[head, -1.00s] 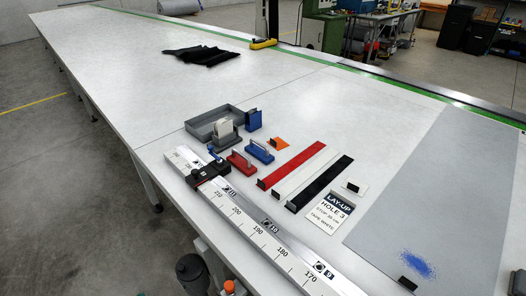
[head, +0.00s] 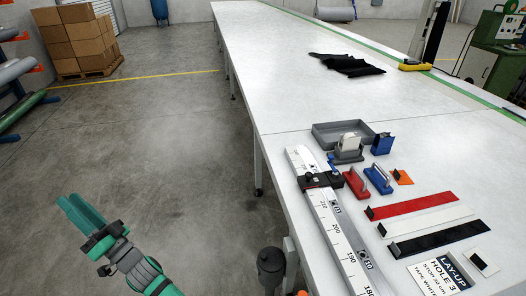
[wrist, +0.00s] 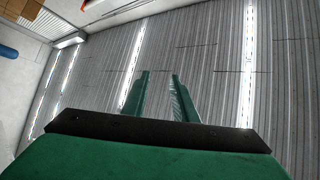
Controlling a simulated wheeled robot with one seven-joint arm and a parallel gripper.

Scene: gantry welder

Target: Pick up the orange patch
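The orange patch (head: 402,177) is small and lies on the white table, with a dark tab at its left edge. It sits right of the blue-handled block and above the red strip. My gripper (head: 76,214) is green and shows at the lower left in the head view, over the floor and well left of the table. In the wrist view its two fingers (wrist: 158,98) stand apart with nothing between them. The wrist view looks toward the ceiling and shows no patch.
Near the patch on the table (head: 290,60) are a grey tray (head: 325,139), blue holder (head: 382,144), red block (head: 356,184), blue block (head: 378,180), red strip (head: 412,205) and black strip (head: 440,238). A long ruler rail (head: 345,240) runs along the near edge.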

